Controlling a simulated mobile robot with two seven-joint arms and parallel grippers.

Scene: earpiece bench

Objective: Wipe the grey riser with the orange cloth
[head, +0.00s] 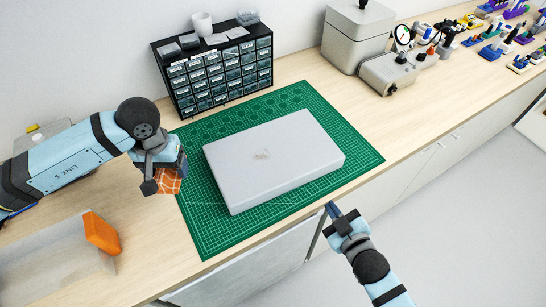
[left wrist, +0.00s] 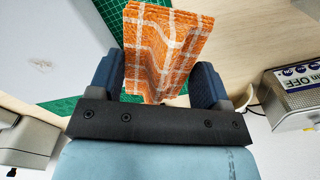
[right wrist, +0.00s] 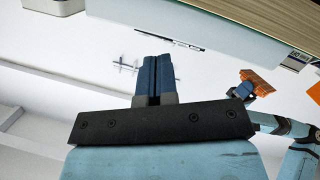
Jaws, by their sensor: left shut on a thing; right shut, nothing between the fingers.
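The grey riser (head: 270,165) is a flat, pale grey block lying on a green cutting mat (head: 215,238). A small beige smudge (head: 262,154) shows near the middle of its top. My left gripper (head: 164,180) is shut on the orange cloth (head: 170,181), left of the riser and apart from it. In the left wrist view the cloth (left wrist: 165,45) is folded, with white check lines, between the two blue fingers. My right gripper (head: 333,212) is shut and empty, in front of the bench's front edge. Its blue fingers (right wrist: 154,80) are together in the right wrist view.
A dark drawer cabinet (head: 215,75) with a white cup on top stands behind the mat. A tray (head: 60,262) with an orange block (head: 101,233) is at front left. A dial gauge device (head: 390,70) and a grey case (head: 352,38) stand at back right.

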